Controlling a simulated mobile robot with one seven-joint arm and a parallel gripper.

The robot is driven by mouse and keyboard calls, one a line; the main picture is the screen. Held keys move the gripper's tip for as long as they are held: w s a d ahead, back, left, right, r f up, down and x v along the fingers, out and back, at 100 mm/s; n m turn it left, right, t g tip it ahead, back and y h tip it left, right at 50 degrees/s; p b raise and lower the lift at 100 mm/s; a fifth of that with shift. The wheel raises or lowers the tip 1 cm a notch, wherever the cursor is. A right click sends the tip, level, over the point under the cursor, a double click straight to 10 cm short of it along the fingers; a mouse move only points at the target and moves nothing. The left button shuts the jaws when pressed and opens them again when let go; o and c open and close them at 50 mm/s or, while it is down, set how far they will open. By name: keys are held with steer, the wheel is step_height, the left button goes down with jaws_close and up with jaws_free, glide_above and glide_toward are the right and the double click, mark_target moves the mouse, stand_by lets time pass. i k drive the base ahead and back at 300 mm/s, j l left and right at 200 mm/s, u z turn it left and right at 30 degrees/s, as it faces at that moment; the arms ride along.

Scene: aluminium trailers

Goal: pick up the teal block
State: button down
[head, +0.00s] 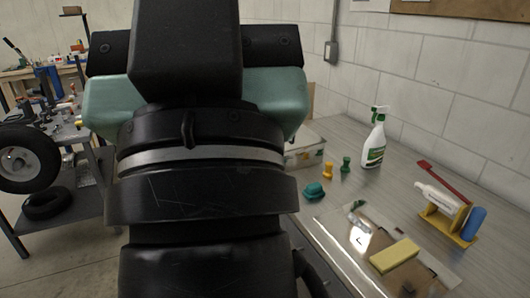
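A small teal block (314,190) with a rounded, lumpy shape sits on the grey bench top, just right of my arm. It stands near the left edge of the bench, with a yellow peg-like piece (328,171) and a green one (346,165) close behind it. My gripper (186,48) is large in the foreground, left of the teal block and apart from it. Its wide hand has a teal shell and black parts. Its fingers are hidden behind the black parts, so I cannot tell whether it is open or holds anything.
A spray bottle (374,140) stands behind. A clear tray (345,258) bears a yellow block (394,256) in front. A yellow rack (446,222) with red, white and blue items stands right. A box (303,153) is partly hidden by my arm. A wheel (22,160) and a cart are left.

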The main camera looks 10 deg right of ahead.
mark_target(312, 191)
steer(key=i+l+z, duration=0.3)
steer(key=i, duration=0.8)
steer(key=i+j+z, duration=0.15)
steer(key=i+z, duration=0.15)
steer(key=i, duration=0.8)
